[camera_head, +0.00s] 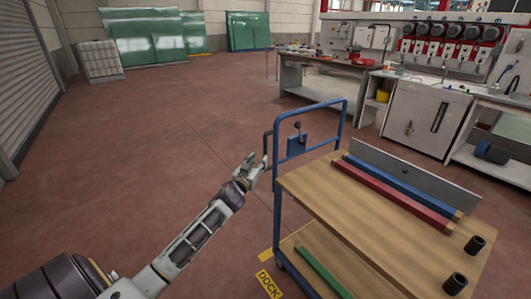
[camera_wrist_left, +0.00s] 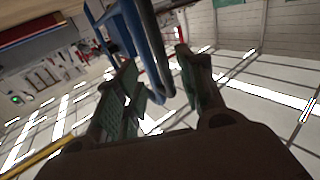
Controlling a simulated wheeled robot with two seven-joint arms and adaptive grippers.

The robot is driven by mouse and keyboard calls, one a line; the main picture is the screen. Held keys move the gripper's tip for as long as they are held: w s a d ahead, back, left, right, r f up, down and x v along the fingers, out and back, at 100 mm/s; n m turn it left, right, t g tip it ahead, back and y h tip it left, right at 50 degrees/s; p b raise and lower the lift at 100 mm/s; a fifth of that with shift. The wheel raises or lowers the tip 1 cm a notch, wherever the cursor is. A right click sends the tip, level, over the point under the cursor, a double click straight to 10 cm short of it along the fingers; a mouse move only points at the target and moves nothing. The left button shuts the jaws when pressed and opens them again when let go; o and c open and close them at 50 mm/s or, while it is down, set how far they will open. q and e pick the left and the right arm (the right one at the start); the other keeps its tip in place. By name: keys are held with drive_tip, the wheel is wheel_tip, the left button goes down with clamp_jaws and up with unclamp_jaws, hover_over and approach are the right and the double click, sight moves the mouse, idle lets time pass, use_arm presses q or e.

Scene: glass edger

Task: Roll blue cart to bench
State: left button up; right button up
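The blue cart (camera_head: 278,215) stands at right of centre in the head view, with wooden shelves and a blue tube frame. A dark upright handle (camera_head: 268,148) sticks out at the frame's left side. My left gripper (camera_head: 253,163) is just left of this handle. In the left wrist view my left gripper (camera_wrist_left: 160,70) has its fingers apart, with blue and dark tubes (camera_wrist_left: 150,50) of the cart showing between and beyond them. Contact cannot be told. A bench (camera_head: 325,64) with a cluttered top stands farther back. My right gripper is out of view.
The cart carries red and blue bars (camera_head: 395,190), a grey plate and two dark cylinders. A yellow DOCK mark (camera_head: 268,284) lies on the floor by the cart. Machines and a grey cabinet (camera_head: 425,112) stand at right. The floor (camera_head: 190,130) at left and centre is clear.

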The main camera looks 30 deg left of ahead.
sight(265, 152)
use_arm(q)
drive_tip(key=shift+w+a, duration=0.25)
drive_tip(key=shift+w, duration=0.95)
drive_tip(key=shift+w+a, duration=0.2)
drive_tip(key=shift+w, duration=1)
drive_tip(key=shift+w+a+b, duration=0.25)
drive_tip(key=shift+w+b, duration=0.1)
drive_tip(key=shift+w, duration=0.8)
drive_tip(key=shift+w+a, duration=0.1)
drive_tip(key=shift+w, duration=0.35)
drive_tip(key=shift+w+a, duration=0.1)
drive_tip(key=shift+w, duration=0.35)
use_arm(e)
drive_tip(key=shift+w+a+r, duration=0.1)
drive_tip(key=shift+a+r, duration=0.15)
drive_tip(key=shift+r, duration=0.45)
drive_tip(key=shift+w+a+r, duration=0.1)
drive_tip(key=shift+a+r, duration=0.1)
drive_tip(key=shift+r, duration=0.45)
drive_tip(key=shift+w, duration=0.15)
use_arm(q)
clamp_jaws()
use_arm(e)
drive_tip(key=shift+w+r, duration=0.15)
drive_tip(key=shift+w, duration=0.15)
